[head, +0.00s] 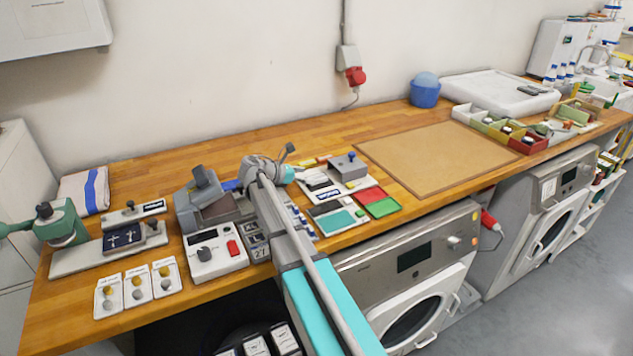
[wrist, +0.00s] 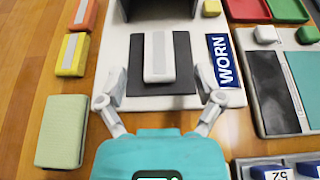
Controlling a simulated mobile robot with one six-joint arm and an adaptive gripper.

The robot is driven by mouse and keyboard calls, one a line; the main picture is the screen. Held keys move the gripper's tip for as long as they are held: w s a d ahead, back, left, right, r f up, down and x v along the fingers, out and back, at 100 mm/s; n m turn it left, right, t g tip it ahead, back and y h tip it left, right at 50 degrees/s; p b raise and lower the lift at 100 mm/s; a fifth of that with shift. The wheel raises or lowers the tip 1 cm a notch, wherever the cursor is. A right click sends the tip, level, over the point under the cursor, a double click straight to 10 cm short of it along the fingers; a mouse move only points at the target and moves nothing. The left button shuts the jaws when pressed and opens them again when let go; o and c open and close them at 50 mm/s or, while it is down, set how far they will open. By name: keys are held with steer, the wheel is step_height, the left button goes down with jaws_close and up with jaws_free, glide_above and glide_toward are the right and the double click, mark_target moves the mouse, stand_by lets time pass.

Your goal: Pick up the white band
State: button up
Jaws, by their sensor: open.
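The white band looks to be the pale grey-white strip (wrist: 158,57) lying flat on a dark pad (wrist: 190,90) in the wrist view. A darker line runs along its middle. My gripper (wrist: 160,101) is open and empty. Its two fingertips are apart, left and right of the strip's near end, and appear over the near edge of the pad. I cannot tell their height above it. A blue WORN label (wrist: 223,60) lies right of the pad. In the head view my gripper (head: 311,177) is over the white station, and the strip cannot be made out clearly there.
Orange (wrist: 86,14), yellow (wrist: 72,54) and pale green (wrist: 62,131) blocks lie left of the pad. A dark opening stands at the pad's far end. Red (head: 383,207) and green trays lie beyond. A tan mat (head: 438,158) has clear space.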

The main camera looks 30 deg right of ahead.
mark_target(321, 176)
steer(key=shift+d, duration=0.1)
steer(key=shift+b+x, duration=0.95)
steer(key=shift+x, duration=1.65)
steer(key=c, duration=1)
steer(key=shift+r, duration=0.3)
